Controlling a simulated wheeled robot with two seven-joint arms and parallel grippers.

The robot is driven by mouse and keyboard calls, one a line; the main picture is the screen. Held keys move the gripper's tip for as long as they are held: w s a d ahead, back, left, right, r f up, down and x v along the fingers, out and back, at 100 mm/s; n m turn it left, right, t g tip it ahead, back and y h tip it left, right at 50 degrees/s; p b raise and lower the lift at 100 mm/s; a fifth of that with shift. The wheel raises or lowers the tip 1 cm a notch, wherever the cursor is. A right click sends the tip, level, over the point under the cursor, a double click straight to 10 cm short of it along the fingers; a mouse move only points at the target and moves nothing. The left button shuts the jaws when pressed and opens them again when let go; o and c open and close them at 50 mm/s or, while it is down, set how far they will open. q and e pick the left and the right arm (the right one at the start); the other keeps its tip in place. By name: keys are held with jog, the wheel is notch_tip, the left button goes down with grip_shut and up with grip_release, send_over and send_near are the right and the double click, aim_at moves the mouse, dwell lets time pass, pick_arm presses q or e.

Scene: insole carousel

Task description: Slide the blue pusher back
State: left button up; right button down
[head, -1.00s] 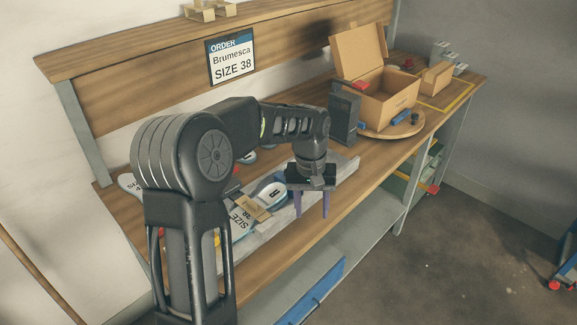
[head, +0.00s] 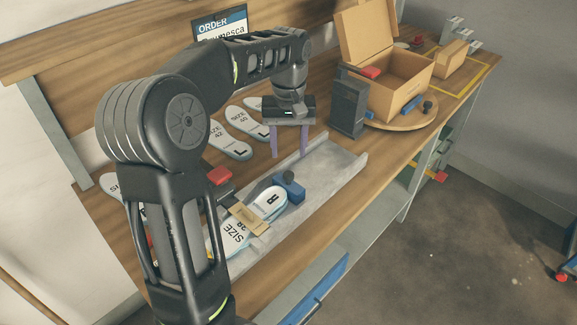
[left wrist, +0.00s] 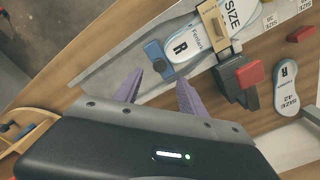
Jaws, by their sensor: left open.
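The blue pusher (head: 293,191) has a dark round knob and sits in the grey channel (head: 335,160), at the right end of a light blue and white insole (head: 235,236) marked R. In the left wrist view the blue pusher (left wrist: 156,56) lies just beyond my fingertips, beside the insole (left wrist: 186,46). My left gripper (head: 289,152) is open and empty, with its purple fingers pointing down near the channel's far edge. It is apart from the pusher. My left gripper also shows in the left wrist view (left wrist: 157,88). My right gripper is not in view.
A tan band (head: 249,218) crosses the insole, with a red-topped dark block (head: 220,177) behind it. More insoles (head: 232,146) lie on the bench behind. A dark upright block (head: 348,103) and an open cardboard box (head: 398,94) on a round board stand to the right.

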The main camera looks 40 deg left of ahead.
aim_at(288, 174)
pick_arm(q)
jog(key=shift+w+a+f, duration=0.1)
jog(key=shift+f, duration=0.4)
notch_tip(288, 174, down, 7)
jog(key=shift+p, duration=0.5)
grip_shut()
dwell(0.9)
